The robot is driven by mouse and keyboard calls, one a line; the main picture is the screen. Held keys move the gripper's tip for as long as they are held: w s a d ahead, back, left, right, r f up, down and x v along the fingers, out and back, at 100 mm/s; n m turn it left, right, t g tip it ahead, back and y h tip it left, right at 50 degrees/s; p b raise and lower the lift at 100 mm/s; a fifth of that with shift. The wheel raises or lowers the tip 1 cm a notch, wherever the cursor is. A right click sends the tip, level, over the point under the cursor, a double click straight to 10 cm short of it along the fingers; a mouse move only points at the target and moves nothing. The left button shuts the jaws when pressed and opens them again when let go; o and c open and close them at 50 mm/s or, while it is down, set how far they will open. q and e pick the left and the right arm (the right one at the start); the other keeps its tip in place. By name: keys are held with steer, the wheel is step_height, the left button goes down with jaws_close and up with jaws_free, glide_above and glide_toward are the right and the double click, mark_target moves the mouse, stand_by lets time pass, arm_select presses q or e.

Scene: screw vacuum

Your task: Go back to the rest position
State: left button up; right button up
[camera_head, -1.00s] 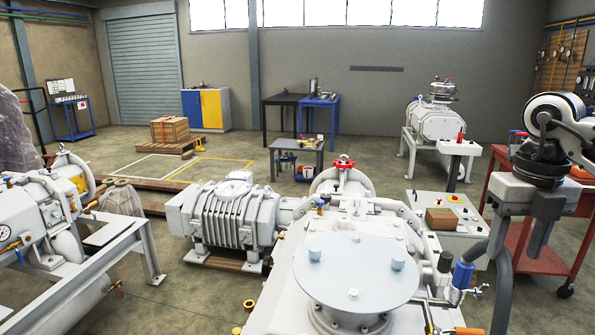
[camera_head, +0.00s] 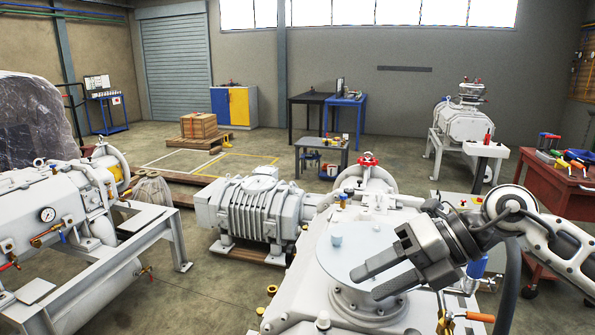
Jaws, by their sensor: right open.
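My right gripper (camera_head: 372,277) reaches in from the right, its two fingers pointing left and spread apart. It is over the right part of the round pale plate (camera_head: 345,246) on top of the large white vacuum pump (camera_head: 300,290). The jaws look empty. Whether the fingers touch the plate cannot be told. My right forearm crosses the lower right of the view and hides part of the pump's right side. My left gripper is not in view.
A red tool cart (camera_head: 560,190) stands behind my right arm. A ribbed grey pump (camera_head: 255,212) lies left of the white pump. A framed machine with a gauge (camera_head: 48,214) fills the left. Open floor (camera_head: 215,290) lies between them.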

steer(key=s+a+r+m+t+y, duration=0.1)
steer(key=a+r+m+t+y, duration=0.55)
steer(key=a+y, duration=0.25)
steer(key=w+d+f+m+t+h, duration=0.2)
steer(key=d+m+t+h, duration=0.3)
steer(key=m, duration=0.4)
steer(key=w+d+f+m+t+h, duration=0.15)
steer(key=d+m+t+h, duration=0.25)
steer(key=m+t+h, duration=0.45)
steer(key=s+d+f+m+g+h, duration=0.3)
steer(key=d+f+m+g+h, duration=0.25)
steer(key=f+m, duration=0.35)
steer(key=s+d+f+m+g, duration=0.3)
steer(key=s+f+g, duration=0.9)
steer(key=s+f, duration=0.8)
steer(key=w+a+f+t+y, duration=0.1)
steer(key=w+a+f+t, duration=0.3)
steer(key=f, duration=0.4)
steer(key=shift+a+t+y, duration=0.4)
steer(key=shift+a+t, duration=0.25)
steer(key=shift+t, duration=0.5)
